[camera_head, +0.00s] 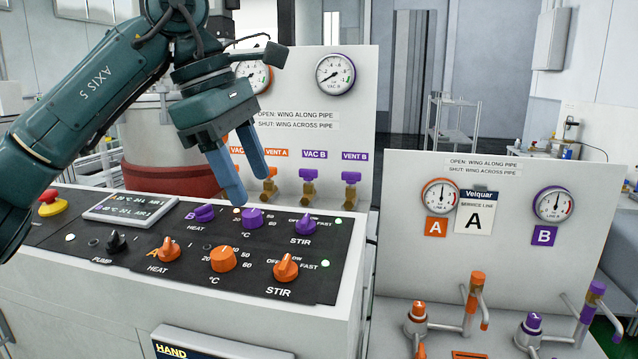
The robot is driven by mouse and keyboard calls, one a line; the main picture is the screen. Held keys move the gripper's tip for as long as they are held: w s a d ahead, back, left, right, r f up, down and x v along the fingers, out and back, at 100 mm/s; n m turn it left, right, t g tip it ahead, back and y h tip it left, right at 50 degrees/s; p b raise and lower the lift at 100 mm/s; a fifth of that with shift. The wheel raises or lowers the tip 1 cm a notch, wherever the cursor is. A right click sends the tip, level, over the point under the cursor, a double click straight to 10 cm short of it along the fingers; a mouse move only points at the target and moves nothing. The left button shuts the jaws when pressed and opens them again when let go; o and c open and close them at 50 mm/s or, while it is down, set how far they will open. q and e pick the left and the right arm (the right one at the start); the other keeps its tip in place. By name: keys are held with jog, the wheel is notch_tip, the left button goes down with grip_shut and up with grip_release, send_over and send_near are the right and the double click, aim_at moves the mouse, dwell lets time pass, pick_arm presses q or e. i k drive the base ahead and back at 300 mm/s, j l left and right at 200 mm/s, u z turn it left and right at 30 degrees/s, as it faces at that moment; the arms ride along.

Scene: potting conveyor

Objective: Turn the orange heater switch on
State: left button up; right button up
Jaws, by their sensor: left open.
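The orange heater switch (166,249) is a small winged knob on the black control panel (120,275), above a HEAT label. It stands in the row marked A; its wing points up and slightly right. My left gripper (251,188) comes in from the upper left with its two blue fingers pointing down. It is open, with nothing seen between the fingers. Its fingertips are above the back of the panel, near the purple temperature knob (252,218), up and right of the orange heater switch. My right gripper is out of view.
Nearby on the panel are the orange temperature dial (224,259), orange stir knob (286,267), purple heat knob (204,213), purple stir knob (304,224), black pump knob (116,242) and red emergency button (50,203). A gauge board (350,110) stands behind.

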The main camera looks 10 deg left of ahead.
aim_at(169, 251)
jog(key=k+l, duration=0.25)
jog(key=k, duration=0.2)
jog(key=k+l, duration=0.3)
jog(key=k, duration=0.2)
jog(key=k+l, duration=0.25)
jog(key=k, duration=0.2)
